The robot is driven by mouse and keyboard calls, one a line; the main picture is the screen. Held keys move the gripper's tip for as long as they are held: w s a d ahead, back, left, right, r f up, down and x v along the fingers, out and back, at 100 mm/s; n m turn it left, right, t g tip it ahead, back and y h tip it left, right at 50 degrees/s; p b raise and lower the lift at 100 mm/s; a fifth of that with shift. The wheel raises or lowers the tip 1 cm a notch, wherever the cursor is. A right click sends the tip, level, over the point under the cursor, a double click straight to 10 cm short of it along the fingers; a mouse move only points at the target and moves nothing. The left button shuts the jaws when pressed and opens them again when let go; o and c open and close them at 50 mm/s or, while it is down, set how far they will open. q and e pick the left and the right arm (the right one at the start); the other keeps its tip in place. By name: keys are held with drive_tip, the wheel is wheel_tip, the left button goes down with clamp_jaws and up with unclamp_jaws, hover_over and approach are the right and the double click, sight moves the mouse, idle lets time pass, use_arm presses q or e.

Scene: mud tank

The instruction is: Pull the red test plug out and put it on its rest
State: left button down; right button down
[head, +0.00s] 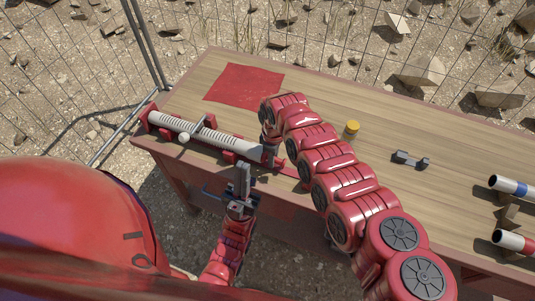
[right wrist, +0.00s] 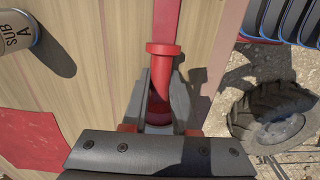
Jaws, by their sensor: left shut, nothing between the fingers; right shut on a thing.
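The red test plug (right wrist: 163,48) shows in the right wrist view with its round flange and curved body. My right gripper (right wrist: 160,100) is shut on its body, between the two grey fingers. I cannot tell whether the plug is still in the pipe. A small dark grey cradle (head: 410,160), which looks like the rest, stands empty on the bench to the right. My left gripper (head: 243,180) is shut and empty at the bench's front edge.
A red mat (head: 245,86) lies behind the pipe. A yellow-capped cylinder (head: 351,130) stands right of my right arm. Pipes with blue (head: 512,186) and red (head: 512,240) bands lie at the right. Bare bench surrounds the cradle. A wire fence runs behind.

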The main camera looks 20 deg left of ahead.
drive_tip(key=shift+d+r+p, duration=0.2)
drive_tip(key=shift+d+p, duration=0.85)
drive_tip(key=shift+p, duration=0.6)
drive_tip(key=shift+s+d+f+p, duration=0.1)
drive_tip(key=shift+d+p, duration=1.2)
drive_tip(key=shift+p, duration=0.1)
wheel_tip(320, 180, up, 8)
drive_tip(key=p, duration=0.5)
drive_tip(key=shift+f+p, duration=0.25)
drive_tip(key=shift+p, duration=0.15)
